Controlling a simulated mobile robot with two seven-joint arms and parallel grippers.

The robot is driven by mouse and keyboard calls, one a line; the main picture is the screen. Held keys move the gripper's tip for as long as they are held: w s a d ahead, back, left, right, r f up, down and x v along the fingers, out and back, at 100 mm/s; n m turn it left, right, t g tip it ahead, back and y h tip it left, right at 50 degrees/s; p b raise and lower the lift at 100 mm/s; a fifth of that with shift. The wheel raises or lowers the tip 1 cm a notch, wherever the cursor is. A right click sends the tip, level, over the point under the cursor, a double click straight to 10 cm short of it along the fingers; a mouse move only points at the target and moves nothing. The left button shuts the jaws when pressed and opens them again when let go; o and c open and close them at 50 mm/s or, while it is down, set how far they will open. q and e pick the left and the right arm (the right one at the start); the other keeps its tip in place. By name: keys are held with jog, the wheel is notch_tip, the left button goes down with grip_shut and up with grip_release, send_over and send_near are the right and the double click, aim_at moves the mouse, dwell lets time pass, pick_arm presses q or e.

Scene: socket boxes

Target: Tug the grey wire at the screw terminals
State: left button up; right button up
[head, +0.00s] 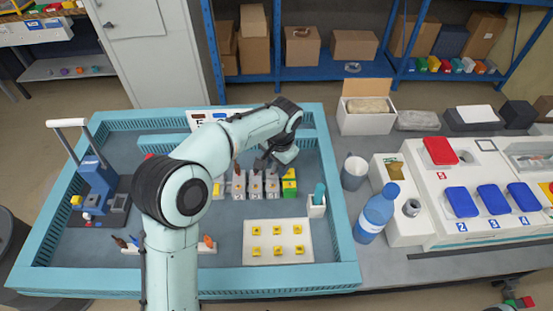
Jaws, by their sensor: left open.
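A row of grey screw terminals (255,187) stands in the blue-rimmed tray, with a green and yellow block (289,184) at its right end. My left gripper (264,164) is just above and behind the terminals, pointing down, and its jaws are open. The forearm and wrist partly cover the far side of the row. The grey wire cannot be made out; it is too small or hidden by the gripper and arm. Whether the fingers are around a wire cannot be told. My right gripper cannot be made out.
A white plate with yellow pieces (248,240) lies in front of the terminals, a small white holder (317,208) to their right. A blue press-like device (95,185) stands at left. A blue bottle (375,215) and cup (354,172) stand right of the tray (345,240).

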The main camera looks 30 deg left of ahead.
pick_arm(q)
grip_shut()
jog(key=shift+r, duration=0.1)
dwell(1.2)
dwell(0.3)
jog(key=shift+f, duration=0.2)
jog(key=shift+o, duration=1.9)
grip_release()
jog(key=shift+r, duration=0.1)
